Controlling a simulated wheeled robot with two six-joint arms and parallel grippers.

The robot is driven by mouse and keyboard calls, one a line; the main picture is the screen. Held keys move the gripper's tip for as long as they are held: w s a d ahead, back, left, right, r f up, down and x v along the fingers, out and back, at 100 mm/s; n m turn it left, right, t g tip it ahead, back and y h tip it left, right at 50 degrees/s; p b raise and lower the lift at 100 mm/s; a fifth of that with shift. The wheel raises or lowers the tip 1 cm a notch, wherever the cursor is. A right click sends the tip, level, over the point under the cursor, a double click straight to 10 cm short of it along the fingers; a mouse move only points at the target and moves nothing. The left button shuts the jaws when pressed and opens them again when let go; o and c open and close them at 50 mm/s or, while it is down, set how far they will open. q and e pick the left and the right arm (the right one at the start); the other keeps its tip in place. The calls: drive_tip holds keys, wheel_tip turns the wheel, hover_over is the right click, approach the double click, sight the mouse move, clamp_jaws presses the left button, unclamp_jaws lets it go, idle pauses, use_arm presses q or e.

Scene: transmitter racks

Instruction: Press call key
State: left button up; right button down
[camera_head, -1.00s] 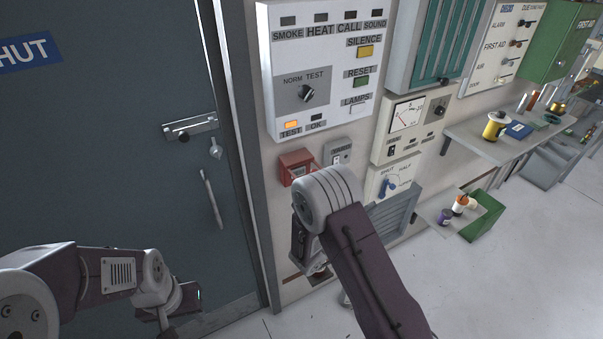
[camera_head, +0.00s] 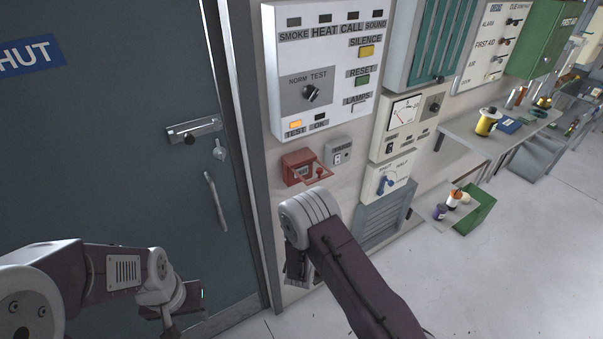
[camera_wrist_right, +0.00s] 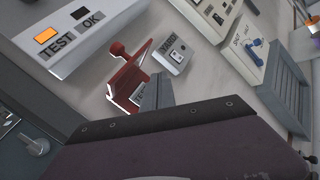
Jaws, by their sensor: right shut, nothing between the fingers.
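A small red box (camera_head: 298,167) is on the wall under the alarm panel, with a thin red frame or flap (camera_head: 322,180) sticking out. In the right wrist view the red box (camera_wrist_right: 124,82) shows close up with a red knob; I cannot make out a key inside. My right gripper (camera_wrist_right: 160,90) is shut and empty, its tip in front of the box's lower right side; contact cannot be told. In the head view my right wrist hides it. My left gripper (camera_head: 190,302) hangs low before the door, its jaws unclear.
The white alarm panel (camera_head: 335,60) has CALL among its top labels and an orange TEST lamp lit. A small grey switch box (camera_head: 338,153) is right of the red box. A gauge panel and blue-handled lever panel stand further right. The grey door (camera_head: 110,160) is left.

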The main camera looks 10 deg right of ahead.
drive_tip(key=shift+w+a+b, duration=0.4)
drive_tip(key=shift+w+b, duration=0.05)
drive_tip(key=shift+w, duration=0.75)
drive_tip(key=shift+w+a+b, duration=0.4)
drive_tip(key=shift+w+b, duration=0.05)
drive_tip(key=shift+w, duration=0.75)
drive_tip(key=shift+w+a+b, duration=0.4)
drive_tip(key=shift+w+b, duration=0.05)
drive_tip(key=shift+w, duration=0.75)
drive_tip(key=shift+w+a+b, duration=0.15)
drive_tip(key=shift+w+b, duration=0.25)
drive_tip(key=shift+b, duration=0.1)
drive_tip(key=shift+w+a+b, duration=0.15)
drive_tip(key=shift+w+b, duration=0.15)
drive_tip(key=shift+b, duration=0.1)
drive_tip(key=shift+s, duration=0.1)
drive_tip(key=shift+s+d, duration=0.25)
drive_tip(key=shift+s, duration=0.35)
